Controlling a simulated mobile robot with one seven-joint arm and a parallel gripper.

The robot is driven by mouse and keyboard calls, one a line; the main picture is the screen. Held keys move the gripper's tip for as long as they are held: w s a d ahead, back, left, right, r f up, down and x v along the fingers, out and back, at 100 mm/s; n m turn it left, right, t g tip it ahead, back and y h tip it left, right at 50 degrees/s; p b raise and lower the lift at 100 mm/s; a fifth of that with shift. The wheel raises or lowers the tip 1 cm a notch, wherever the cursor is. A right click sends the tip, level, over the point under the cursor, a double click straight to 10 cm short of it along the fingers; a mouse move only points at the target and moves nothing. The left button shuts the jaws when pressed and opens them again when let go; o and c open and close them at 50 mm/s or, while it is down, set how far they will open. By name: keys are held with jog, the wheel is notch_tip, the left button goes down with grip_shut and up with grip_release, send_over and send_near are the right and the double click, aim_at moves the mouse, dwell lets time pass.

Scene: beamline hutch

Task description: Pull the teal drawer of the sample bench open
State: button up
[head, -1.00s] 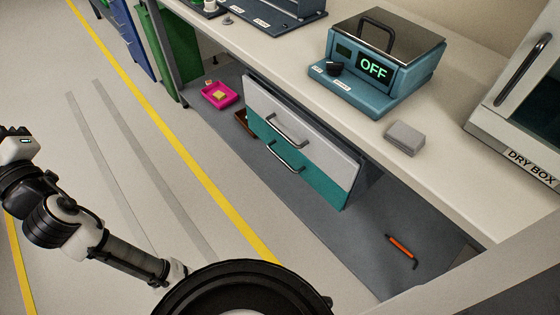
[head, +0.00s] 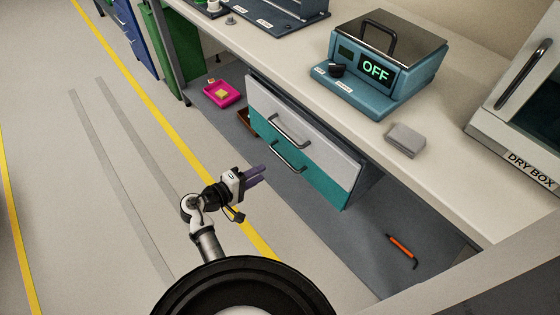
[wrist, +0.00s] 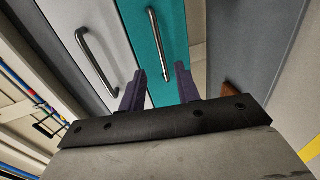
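The teal drawer (head: 311,182) is the lower drawer under the bench, below a light grey drawer (head: 322,131). It looks shut, its front level with the grey one. Its metal bar handle (head: 288,159) is on the front; the handle also shows in the wrist view (wrist: 160,45), just beyond and between the fingertips. My gripper (head: 260,172) is in front of the teal drawer, pointing at it. In the wrist view its two purple fingers (wrist: 160,80) are spread apart with nothing between them. The gap between fingertips and handle is hard to judge.
A pink tray (head: 221,94) and a brown box (head: 244,117) lie under the bench left of the drawers. An orange tool (head: 402,245) lies on the floor to the right. The hotplate reading OFF (head: 388,65) stands on the bench. The floor before the drawers is clear.

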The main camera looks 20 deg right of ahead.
jog(key=x, duration=0.9)
jog(key=shift+d+p, duration=0.35)
jog(key=shift+p, duration=0.1)
jog(key=shift+w, duration=0.1)
grip_shut()
